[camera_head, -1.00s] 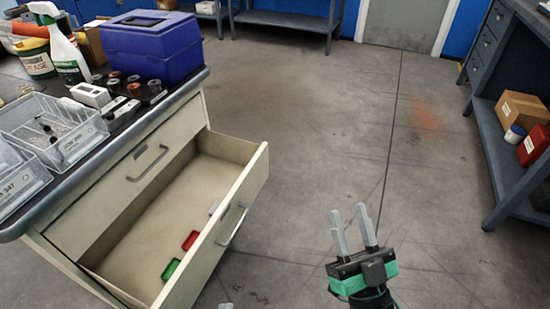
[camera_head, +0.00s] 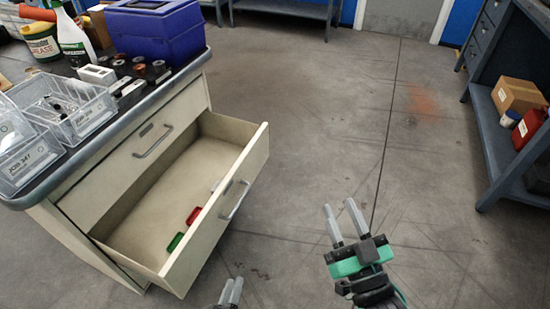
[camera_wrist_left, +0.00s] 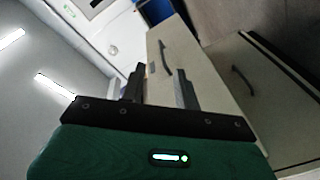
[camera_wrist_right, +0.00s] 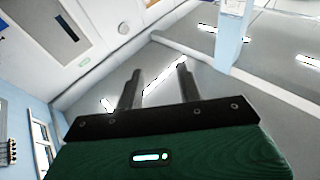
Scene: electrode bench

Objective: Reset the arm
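My right gripper (camera_head: 340,217) is over the bare floor, to the right of the open drawer, with its fingers apart and nothing between them. It also looks open and empty in the right wrist view (camera_wrist_right: 158,82). My left gripper (camera_head: 232,288) shows only its fingertips at the bottom edge, just right of the drawer's front. In the left wrist view (camera_wrist_left: 159,84) its fingers are apart and empty, with the pale cabinet beyond them. Most of the left arm is out of the head view.
The bench above carries a blue box (camera_head: 155,28), clear bins (camera_head: 75,118) and bottles. A shelf unit (camera_head: 490,135) stands at right. The floor between is clear.

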